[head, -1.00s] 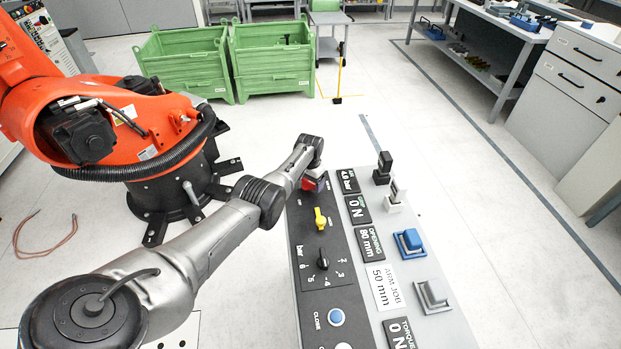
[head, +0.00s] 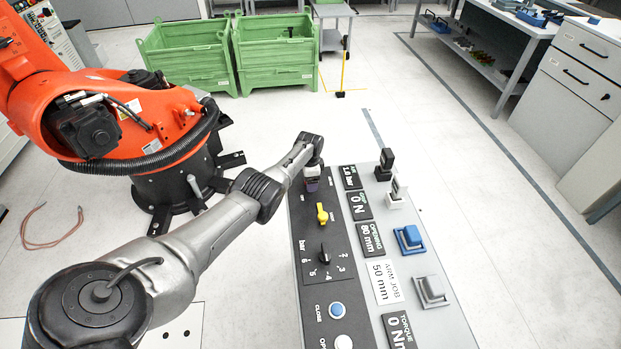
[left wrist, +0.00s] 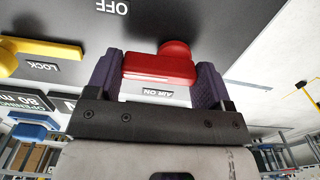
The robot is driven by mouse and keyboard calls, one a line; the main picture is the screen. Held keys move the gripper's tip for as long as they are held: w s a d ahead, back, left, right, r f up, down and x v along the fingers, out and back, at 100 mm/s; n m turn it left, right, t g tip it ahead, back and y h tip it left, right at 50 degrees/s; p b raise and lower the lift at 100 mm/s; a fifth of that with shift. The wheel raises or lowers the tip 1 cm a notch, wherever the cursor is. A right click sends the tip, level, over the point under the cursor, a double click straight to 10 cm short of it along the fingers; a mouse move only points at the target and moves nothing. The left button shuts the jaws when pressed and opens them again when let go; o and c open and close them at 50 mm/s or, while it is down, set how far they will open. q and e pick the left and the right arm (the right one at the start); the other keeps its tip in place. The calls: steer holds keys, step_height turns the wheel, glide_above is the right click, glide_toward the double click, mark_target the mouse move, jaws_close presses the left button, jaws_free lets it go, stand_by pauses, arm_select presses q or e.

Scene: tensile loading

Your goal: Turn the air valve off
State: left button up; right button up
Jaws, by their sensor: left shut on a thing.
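The red air valve handle (left wrist: 160,68) is between the purple fingers of my left gripper (left wrist: 158,74) in the left wrist view. The gripper is shut on it. A white "AIR ON" label (left wrist: 160,92) shows just below the handle, and an "OFF" marking (left wrist: 112,5) is on the dark panel. In the head view, my left gripper (head: 312,180) is at the far end of the control panel (head: 325,262), where the wrist and fingers mostly hide the handle. The air display (head: 350,177) seems to read about 1.8 bar, but its first digit is unclear. My right gripper is not in view.
A yellow lock knob (head: 322,213) and a black pressure dial (head: 323,257) sit nearer on the panel. Blue (head: 410,238) and grey (head: 431,292) pieces stand to the right. An orange robot arm (head: 130,120) is left, and green crates (head: 185,55) are behind.

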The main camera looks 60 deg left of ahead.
arm_select(q)
steer(key=shift+m, duration=0.3)
stand_by(0.4)
steer(key=o, duration=0.9)
steer(key=shift+r+p, duration=0.45)
steer(key=shift+r, duration=0.1)
steer(key=shift+r+p, duration=3.25)
steer(key=shift+r, duration=3.1)
